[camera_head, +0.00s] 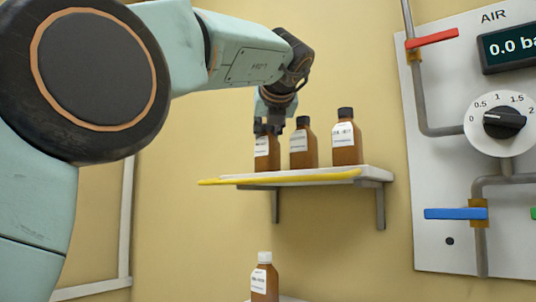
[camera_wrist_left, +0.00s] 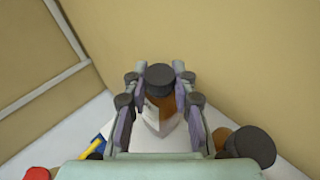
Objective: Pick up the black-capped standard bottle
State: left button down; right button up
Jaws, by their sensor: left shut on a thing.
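Several brown bottles with white labels stand upright on a white wall shelf (camera_head: 376,173); three have black caps. My left gripper (camera_head: 269,128) reaches down from above onto the leftmost black-capped bottle (camera_head: 262,153) and is shut on it near its top. In the left wrist view the same bottle (camera_wrist_left: 160,80) shows its black cap between the two fingers. The middle bottle (camera_head: 303,147) and the right bottle (camera_head: 345,143) stand beside it, untouched. The label text is too small to read. I cannot tell whether the held bottle still touches the shelf. My right gripper is out of view.
A yellow strip (camera_head: 280,179) runs along the shelf's front edge. A white-capped bottle (camera_head: 264,280) stands lower down. An air panel (camera_head: 440,178) with a dial, red lever (camera_head: 432,39) and blue lever (camera_head: 456,214) is at the right. In the wrist view, a neighbouring black cap (camera_wrist_left: 250,147) is close.

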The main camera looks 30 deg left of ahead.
pick_arm(q)
jog(key=shift+f, duration=0.2)
jog(key=shift+r, duration=0.4)
notch_tip(320, 180, up, 7)
jog(key=p, duration=0.4)
jog(key=shift+s+f, duration=0.1)
jog(key=shift+s, duration=0.05)
jog(key=s+a+b, duration=0.1)
jog(key=s+b, duration=1.1)
jog(key=s, duration=0.7)
jog(key=shift+s+a+f, duration=0.2)
jog(key=shift+s+a, duration=0.05)
jog(key=shift+a, duration=0.05)
jog(key=shift+w, duration=0.15)
jog(key=shift+a, duration=0.1)
